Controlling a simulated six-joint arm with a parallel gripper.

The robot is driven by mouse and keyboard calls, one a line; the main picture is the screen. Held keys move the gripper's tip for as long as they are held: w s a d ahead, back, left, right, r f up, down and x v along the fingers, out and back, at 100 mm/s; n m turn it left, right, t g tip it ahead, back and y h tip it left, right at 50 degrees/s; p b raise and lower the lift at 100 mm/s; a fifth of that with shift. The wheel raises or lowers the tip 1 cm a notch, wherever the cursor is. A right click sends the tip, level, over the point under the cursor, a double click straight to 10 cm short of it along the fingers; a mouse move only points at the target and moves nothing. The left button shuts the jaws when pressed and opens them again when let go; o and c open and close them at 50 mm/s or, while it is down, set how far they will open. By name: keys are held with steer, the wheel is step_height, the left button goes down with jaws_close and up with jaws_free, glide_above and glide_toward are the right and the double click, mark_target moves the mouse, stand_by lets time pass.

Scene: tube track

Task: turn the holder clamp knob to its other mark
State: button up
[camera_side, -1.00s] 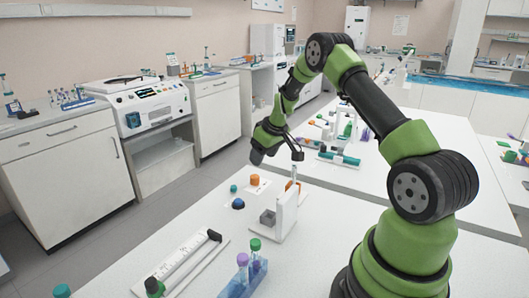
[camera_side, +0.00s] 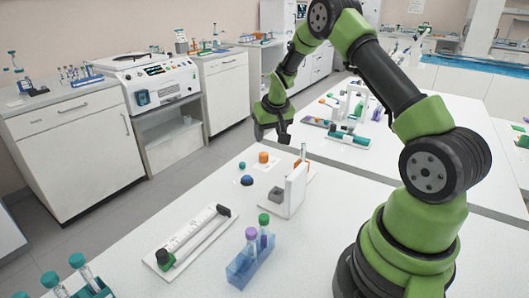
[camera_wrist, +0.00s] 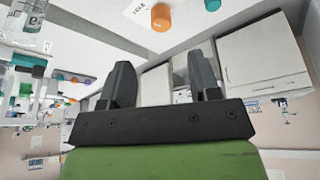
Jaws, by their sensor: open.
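An orange knob (camera_side: 263,157) stands on a flat white plate beside the white upright holder (camera_side: 295,187) in the side view. An orange round knob (camera_wrist: 161,17) shows at the top of the wrist view, with small dark lettering on a white label (camera_wrist: 138,9) beside it; I cannot read the mark. My gripper (camera_side: 272,136) is above and behind the knob in the side view, apart from it. In the wrist view my gripper (camera_wrist: 161,80) has its two dark fingers wide apart with nothing between them.
A blue dome (camera_side: 247,180) and a small teal knob (camera_side: 242,166) sit near the orange knob. In front are a white track with a green-capped tube (camera_side: 190,238) and a blue rack (camera_side: 250,262) with capped tubes. The tabletop between them is clear.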

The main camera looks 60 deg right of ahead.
mark_target(264, 154)
steer(key=shift+m, duration=0.4)
steer(key=x, duration=1)
steer(key=shift+w+r, duration=0.1)
steer(key=c, duration=0.9)
steer(key=shift+n+t+y, duration=0.3)
steer(key=shift+n+y, duration=0.5)
steer(key=shift+n, duration=1.6)
